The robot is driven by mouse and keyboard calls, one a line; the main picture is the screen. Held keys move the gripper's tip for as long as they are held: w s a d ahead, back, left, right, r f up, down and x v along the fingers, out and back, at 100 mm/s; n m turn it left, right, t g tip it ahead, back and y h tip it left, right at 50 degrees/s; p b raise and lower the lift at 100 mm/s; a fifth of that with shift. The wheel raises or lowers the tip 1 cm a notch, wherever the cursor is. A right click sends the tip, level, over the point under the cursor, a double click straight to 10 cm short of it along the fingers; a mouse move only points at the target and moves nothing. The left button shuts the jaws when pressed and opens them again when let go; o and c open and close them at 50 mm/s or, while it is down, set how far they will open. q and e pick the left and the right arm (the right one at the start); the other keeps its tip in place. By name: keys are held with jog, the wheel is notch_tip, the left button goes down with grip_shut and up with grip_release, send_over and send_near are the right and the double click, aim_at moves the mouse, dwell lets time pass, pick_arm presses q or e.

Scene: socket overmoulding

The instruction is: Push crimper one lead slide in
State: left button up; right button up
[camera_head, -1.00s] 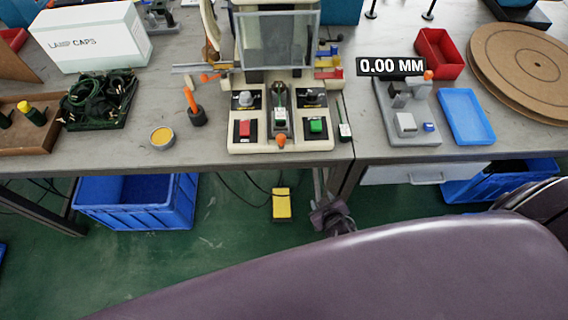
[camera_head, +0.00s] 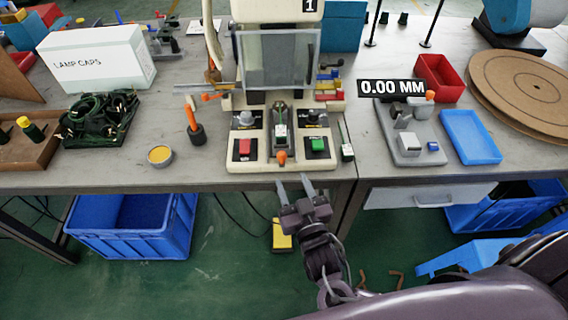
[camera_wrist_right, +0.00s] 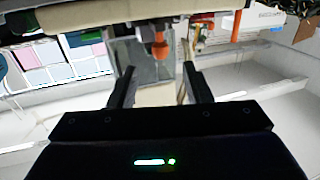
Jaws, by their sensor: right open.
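The crimper (camera_head: 240,160) is a cream machine marked 1 at the middle of the bench. Its lead slide (camera_head: 281,137) is a narrow grey piece between the red and green buttons, with an orange knob (camera_head: 282,158) at its front end. My right gripper (camera_head: 293,182) is open and empty just in front of the crimper base, its fingers pointing at the machine, below and apart from the knob. In the right wrist view an orange knob (camera_wrist_right: 159,46) shows beyond the gap between the open fingers (camera_wrist_right: 158,72). My left gripper is not in view.
Left of the crimper are an orange-handled tool in a dark holder (camera_head: 196,132), a yellow-filled tin (camera_head: 160,155) and dark cables (camera_head: 100,118). A gauge stand (camera_head: 405,145) and blue tray (camera_head: 470,137) are to the right. The bench front edge lies under the gripper.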

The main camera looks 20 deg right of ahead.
aim_at(283, 159)
jog(key=w+p, duration=0.1)
jog(key=w, duration=0.6)
jog(key=shift+w+r, duration=0.15)
jog(key=shift+w, duration=0.2)
grip_shut()
